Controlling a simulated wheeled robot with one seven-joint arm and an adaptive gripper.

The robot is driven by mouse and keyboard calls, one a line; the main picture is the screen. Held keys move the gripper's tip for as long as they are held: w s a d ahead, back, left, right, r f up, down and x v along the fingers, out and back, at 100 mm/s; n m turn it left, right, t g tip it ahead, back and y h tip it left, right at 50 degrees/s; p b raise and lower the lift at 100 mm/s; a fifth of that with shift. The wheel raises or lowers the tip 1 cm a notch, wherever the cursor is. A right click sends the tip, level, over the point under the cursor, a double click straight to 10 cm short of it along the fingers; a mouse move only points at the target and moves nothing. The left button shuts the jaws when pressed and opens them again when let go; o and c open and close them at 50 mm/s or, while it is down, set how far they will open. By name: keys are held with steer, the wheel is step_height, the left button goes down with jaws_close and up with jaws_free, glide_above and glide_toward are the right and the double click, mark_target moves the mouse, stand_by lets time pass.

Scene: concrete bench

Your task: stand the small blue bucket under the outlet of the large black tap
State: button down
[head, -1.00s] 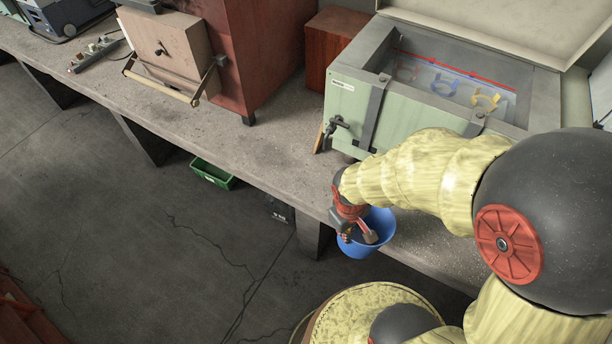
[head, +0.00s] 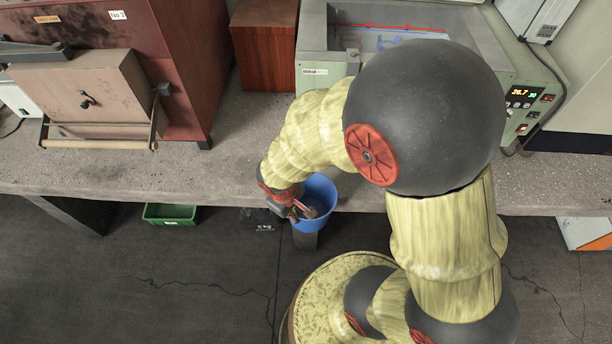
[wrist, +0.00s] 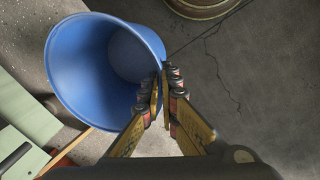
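The small blue bucket (head: 322,192) is at the bench's front edge in the head view, and its wide mouth shows in the wrist view (wrist: 75,65). My gripper (head: 300,208) is shut on the bucket's rim; in the wrist view the fingertips (wrist: 163,92) pinch the rim's right side. The bucket looks empty. The large black tap is hidden behind my arm in the head view. A dark bar (wrist: 14,158) beside a green panel shows at the lower left of the wrist view; I cannot tell whether it is the tap.
The green bath (head: 325,72) stands on the concrete bench (head: 225,150), with a reddish wooden block (head: 265,55) to its left. A red-brown oven-like box (head: 180,60) is further left. A green tray (head: 170,214) lies on the floor. Bare bench lies left of my arm.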

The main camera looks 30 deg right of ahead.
steer(key=shift+d, duration=0.2)
steer(key=w+d+f+b, duration=0.3)
steer(key=w+d, duration=0.7)
steer(key=w, duration=0.4)
steer(key=shift+w+f+b, duration=0.2)
steer(key=shift+w+b, duration=0.2)
steer(key=shift+b, duration=0.05)
steer(key=shift+f, duration=0.2)
steer(key=c, duration=2.1)
jaws_free()
steer(key=shift+o, duration=0.3)
steer(key=shift+r, duration=0.1)
